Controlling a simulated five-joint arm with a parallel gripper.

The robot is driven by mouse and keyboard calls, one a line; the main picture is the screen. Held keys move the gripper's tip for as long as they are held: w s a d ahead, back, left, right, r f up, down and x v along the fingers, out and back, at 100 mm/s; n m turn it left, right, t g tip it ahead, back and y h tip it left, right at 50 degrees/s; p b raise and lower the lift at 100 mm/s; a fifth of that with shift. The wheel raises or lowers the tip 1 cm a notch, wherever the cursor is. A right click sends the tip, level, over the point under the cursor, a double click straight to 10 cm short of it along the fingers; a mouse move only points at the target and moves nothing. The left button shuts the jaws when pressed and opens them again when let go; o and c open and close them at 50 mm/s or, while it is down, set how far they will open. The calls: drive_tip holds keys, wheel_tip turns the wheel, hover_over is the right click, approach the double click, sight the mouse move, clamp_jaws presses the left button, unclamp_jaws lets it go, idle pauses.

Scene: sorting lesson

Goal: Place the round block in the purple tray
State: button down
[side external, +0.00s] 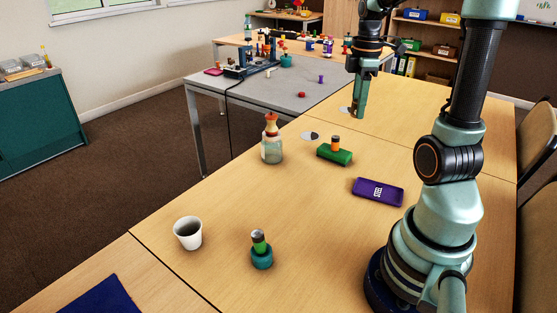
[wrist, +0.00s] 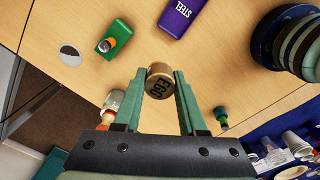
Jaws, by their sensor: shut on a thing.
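The round block (wrist: 160,80), a short tan cylinder with dark lettering on its end face, is between my gripper's fingertips in the wrist view. My gripper (wrist: 161,88) is shut on it. In the side external view my gripper (side external: 359,114) points down beyond the purple tray, and the block cannot be made out there. The purple tray (side external: 391,195) lies flat on the table, with white markings and no block on it. It also shows at the top of the wrist view (wrist: 171,25), apart from my gripper.
A green block with an orange cylinder on it (side external: 334,156) stands left of the tray.

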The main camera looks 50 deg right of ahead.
drive_tip(key=m, duration=0.2)
hover_over(372, 180)
wheel_tip(372, 180, down, 20)
drive_tip(key=shift+a+r, duration=0.1)
idle(0.3)
drive_tip(key=shift+c, duration=2.3)
unclamp_jaws()
